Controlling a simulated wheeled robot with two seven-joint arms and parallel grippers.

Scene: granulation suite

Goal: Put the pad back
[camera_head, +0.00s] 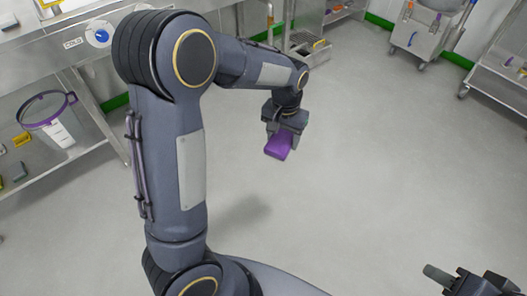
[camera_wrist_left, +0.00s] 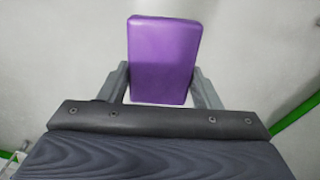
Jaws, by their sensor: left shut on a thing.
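The purple pad (camera_head: 278,146) is a small block held in my left gripper (camera_head: 283,138), out over the open grey floor in the head view. In the left wrist view the pad (camera_wrist_left: 163,60) stands out between the two fingers, one at each side, and my left gripper (camera_wrist_left: 163,85) is shut on it. My right gripper (camera_head: 455,278) shows only in part at the lower right of the head view. It looks empty, with one finger seen clearly, and its opening cannot be judged.
A wheeled steel cart (camera_head: 425,40) and a rack (camera_head: 500,75) stand at the back right. The middle floor is clear.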

